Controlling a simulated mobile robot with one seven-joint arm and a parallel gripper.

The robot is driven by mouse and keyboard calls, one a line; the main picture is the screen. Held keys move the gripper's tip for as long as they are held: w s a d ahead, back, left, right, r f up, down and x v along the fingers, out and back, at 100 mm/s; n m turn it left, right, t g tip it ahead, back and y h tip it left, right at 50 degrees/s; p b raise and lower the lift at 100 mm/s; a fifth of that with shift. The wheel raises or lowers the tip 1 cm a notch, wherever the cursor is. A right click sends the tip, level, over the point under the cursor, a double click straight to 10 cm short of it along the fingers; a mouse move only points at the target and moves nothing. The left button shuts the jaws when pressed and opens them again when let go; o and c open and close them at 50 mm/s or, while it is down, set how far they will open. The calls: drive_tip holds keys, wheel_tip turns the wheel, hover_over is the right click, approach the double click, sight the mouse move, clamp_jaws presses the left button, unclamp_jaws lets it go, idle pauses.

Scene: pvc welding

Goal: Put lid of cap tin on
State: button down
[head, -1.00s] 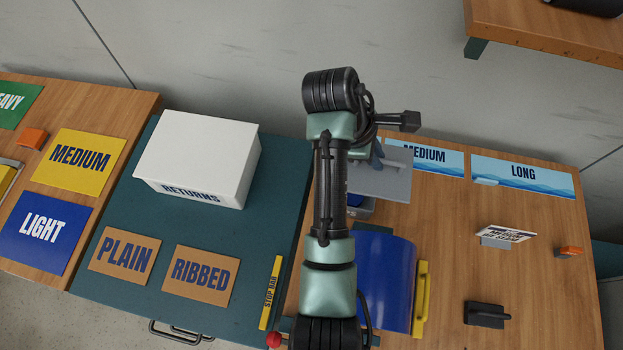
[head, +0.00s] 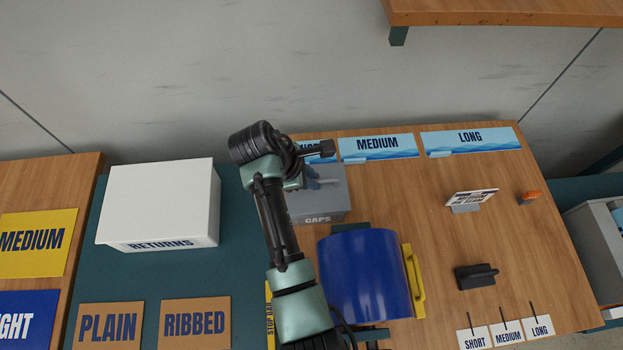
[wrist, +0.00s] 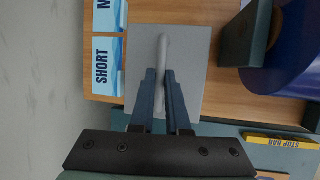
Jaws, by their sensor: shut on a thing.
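The grey tin marked CAPS (head: 318,218) stands on the wooden bench behind the blue drum. Its flat grey lid (head: 330,188) lies level over the top of the tin and looks seated, though my arm hides the left part. My gripper (wrist: 161,74) is shut on the raised bar handle (wrist: 162,52) of the lid. In the wrist view the lid (wrist: 190,90) fills the middle and hides the tin below it. In the head view my gripper (head: 311,178) is partly hidden by my wrist.
A blue drum (head: 365,275) with a yellow handle stands just in front of the tin. SHORT, MEDIUM (head: 377,146) and LONG (head: 470,140) signs lie behind. A white RETURNS box (head: 160,200) is to the left. A black clamp-like block (head: 476,275) sits to the right.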

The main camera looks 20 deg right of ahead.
drive_tip(key=shift+f, duration=0.65)
drive_tip(key=shift+f, duration=0.35)
drive_tip(key=c, duration=0.9)
unclamp_jaws()
drive_tip(key=shift+r, duration=0.15)
